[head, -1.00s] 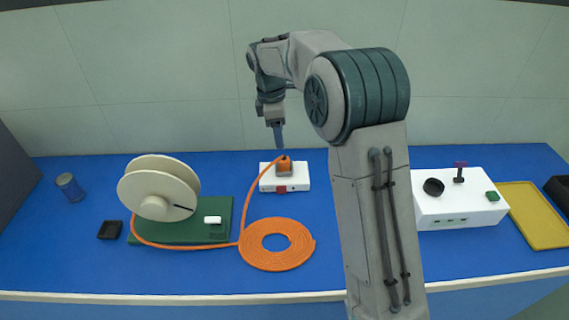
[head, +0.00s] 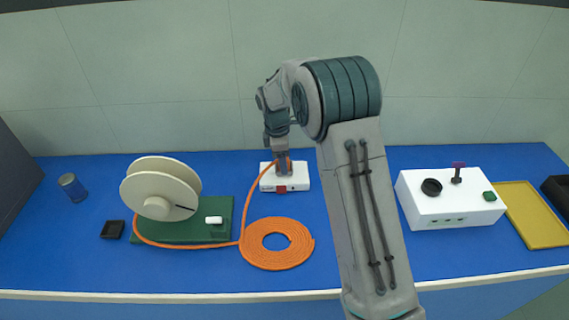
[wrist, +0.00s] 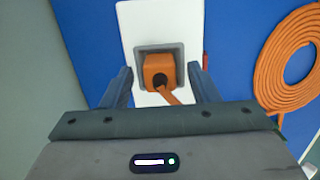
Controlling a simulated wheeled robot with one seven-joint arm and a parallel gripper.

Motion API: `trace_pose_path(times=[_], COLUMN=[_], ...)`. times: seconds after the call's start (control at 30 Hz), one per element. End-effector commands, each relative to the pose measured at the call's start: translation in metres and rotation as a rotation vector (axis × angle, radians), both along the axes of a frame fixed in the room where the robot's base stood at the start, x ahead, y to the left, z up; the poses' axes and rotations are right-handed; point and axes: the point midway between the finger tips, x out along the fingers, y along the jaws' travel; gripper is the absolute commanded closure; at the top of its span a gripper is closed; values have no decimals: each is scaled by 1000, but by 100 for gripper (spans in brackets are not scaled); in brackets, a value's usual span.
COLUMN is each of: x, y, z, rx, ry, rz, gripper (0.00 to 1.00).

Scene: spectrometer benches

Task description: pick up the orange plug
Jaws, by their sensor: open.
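The orange plug (wrist: 158,70) sits in a grey square socket (wrist: 174,47) on a small white box (head: 301,180). In the wrist view its orange cable (wrist: 171,97) runs down from it. My gripper (wrist: 160,76) is open, with one finger on each side of the plug and gaps between. In the head view my gripper (head: 281,168) is low over the white box and hides most of the plug; whether the fingers touch it cannot be told.
The cable leads to a flat orange coil (head: 250,245) and a cream reel (head: 160,172) on a green base (head: 222,232). A white box with knobs (head: 445,212) and a yellow tray (head: 532,235) stand at right. Blue bench is clear between the coil and reel area and the front edge.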

Motion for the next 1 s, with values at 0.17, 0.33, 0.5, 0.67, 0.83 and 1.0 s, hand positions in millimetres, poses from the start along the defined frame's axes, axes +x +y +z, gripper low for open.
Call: trace_pose_path(times=[0.17, 0.33, 0.5, 0.67, 0.83, 1.0], x=[0, 0, 0, 0, 1, -14], y=[0, 0, 0, 0, 0, -15], z=[0, 1, 1, 6, 28, 52], rx=[0, 0, 0, 0, 1, 0], ry=[0, 0, 0, -1, -5, -2], rz=[0, 0, 0, -1, 0, -3], gripper=[76, 94, 94, 94, 94, 94])
